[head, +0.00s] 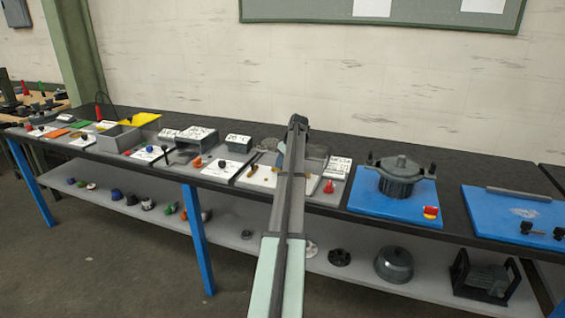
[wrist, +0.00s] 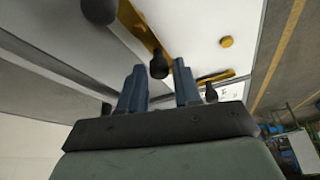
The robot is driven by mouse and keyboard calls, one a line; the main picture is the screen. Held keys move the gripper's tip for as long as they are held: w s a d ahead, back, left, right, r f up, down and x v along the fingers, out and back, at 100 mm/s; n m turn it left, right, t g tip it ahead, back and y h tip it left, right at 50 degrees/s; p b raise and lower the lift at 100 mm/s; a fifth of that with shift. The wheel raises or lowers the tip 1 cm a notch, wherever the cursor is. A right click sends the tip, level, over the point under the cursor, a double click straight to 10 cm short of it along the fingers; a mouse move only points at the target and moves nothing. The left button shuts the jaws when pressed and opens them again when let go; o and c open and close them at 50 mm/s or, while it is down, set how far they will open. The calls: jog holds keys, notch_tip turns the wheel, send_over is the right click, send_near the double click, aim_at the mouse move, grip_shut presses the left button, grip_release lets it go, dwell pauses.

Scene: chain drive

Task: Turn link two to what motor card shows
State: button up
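My gripper (wrist: 160,78) is open in the wrist view, its two blue-grey fingers apart. A black knob (wrist: 158,66) shows in the gap near the fingertips; I cannot tell if they touch it. The knob is at the end of a yellow link (wrist: 140,30) on a white board (wrist: 195,25). Another yellow link (wrist: 216,77) lies to the right, with a black knob (wrist: 210,93) near it. I cannot tell which is link two. In the head view my arm hides part of the board (head: 262,180), and the gripper is hidden. Which card is the motor card is unclear.
In the wrist view a yellow disc (wrist: 227,42) is on the board and another black knob (wrist: 100,11) is at the top. In the head view, a blue plate (head: 390,207) with a grey motor-like housing (head: 398,178) stands right of my arm. White cards (head: 197,134) stand further left.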

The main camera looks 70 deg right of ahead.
grip_shut()
dwell(0.5)
jog(key=shift+a, duration=0.15)
jog(key=m, duration=0.2)
jog(key=a+m+h, duration=0.1)
jog(key=shift+w+a+m+g, duration=0.1)
jog(key=shift+a+m+g, duration=0.1)
jog(key=shift+m+g, duration=0.15)
jog(key=m, duration=0.2)
jog(key=a+m+g+h, duration=0.1)
jog(key=shift+w+m, duration=0.35)
jog(key=shift+w, duration=0.05)
jog(key=m, duration=0.1)
jog(key=w+m+g, duration=0.1)
jog(key=m, duration=0.1)
jog(key=a+m+g+h, duration=0.1)
jog(key=m, duration=0.1)
jog(key=shift+w+a, duration=0.1)
jog(key=shift+w, duration=0.25)
jog(key=shift+w+a+m+g, duration=0.1)
jog(key=shift+w+m+g, duration=0.2)
jog(key=shift+m, duration=0.65)
jog(key=shift+w+a+m+g, duration=0.1)
jog(key=shift+w+m+g, duration=0.25)
jog(key=shift+m, duration=0.55)
jog(key=shift+w+m+g, duration=0.3)
jog(key=shift+m, duration=0.65)
